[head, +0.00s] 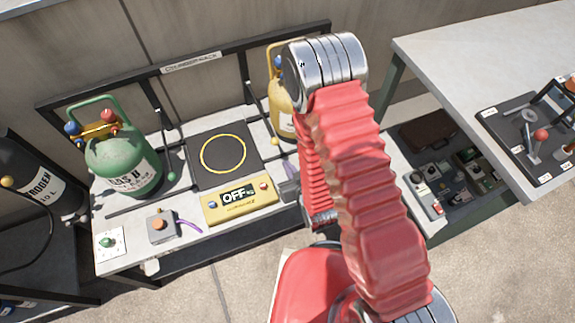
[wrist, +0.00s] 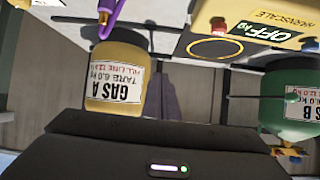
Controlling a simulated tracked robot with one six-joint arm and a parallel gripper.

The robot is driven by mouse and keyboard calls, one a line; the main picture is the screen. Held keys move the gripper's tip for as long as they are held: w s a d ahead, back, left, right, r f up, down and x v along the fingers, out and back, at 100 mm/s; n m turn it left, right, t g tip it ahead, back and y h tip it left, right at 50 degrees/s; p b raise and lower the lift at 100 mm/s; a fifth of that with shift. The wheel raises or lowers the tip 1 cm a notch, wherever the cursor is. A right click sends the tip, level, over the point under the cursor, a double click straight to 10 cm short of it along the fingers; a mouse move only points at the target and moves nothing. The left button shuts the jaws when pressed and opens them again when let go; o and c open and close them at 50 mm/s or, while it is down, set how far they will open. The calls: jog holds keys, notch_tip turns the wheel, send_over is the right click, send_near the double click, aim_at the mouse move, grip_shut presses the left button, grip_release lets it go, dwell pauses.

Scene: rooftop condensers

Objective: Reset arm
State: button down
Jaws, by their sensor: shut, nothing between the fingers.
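My arm rises from the bottom of the head view, bends at a silver elbow and comes down over the right part of the bench. The yellow GAS A cylinder (wrist: 116,78) appears there, partly hidden behind my arm in the head view (head: 282,108).
The green GAS B cylinder (head: 122,165) stands left on the bench. A round-marked plate (head: 196,177) lies behind the yellow scale box (head: 238,205) reading OFF. A black cylinder (head: 40,185) stands far left. A side table (head: 455,60) with a lever panel (head: 515,125) is right.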

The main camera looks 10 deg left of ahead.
dwell(0.3)
jog(key=s+d+f+g+h, duration=0.4)
jog(key=s+d+f+g, duration=0.2)
jog(key=s+f+g, duration=0.15)
jog(key=s+d+r+m+t, duration=0.1)
jog(key=d+r, duration=0.5)
jog(key=r, duration=1)
jog(key=s+d+r+m+t+h, duration=0.1)
jog(key=s+d+r+m, duration=0.2)
jog(key=d+r, duration=0.4)
jog(key=s+d+r+m+t+h, duration=0.1)
jog(key=d+r, duration=0.5)
jog(key=r, duration=1.9)
jog(key=shift+s+d+r+m, duration=0.2)
jog(key=shift+s+r+m, duration=0.2)
jog(key=shift+s+m, duration=0.35)
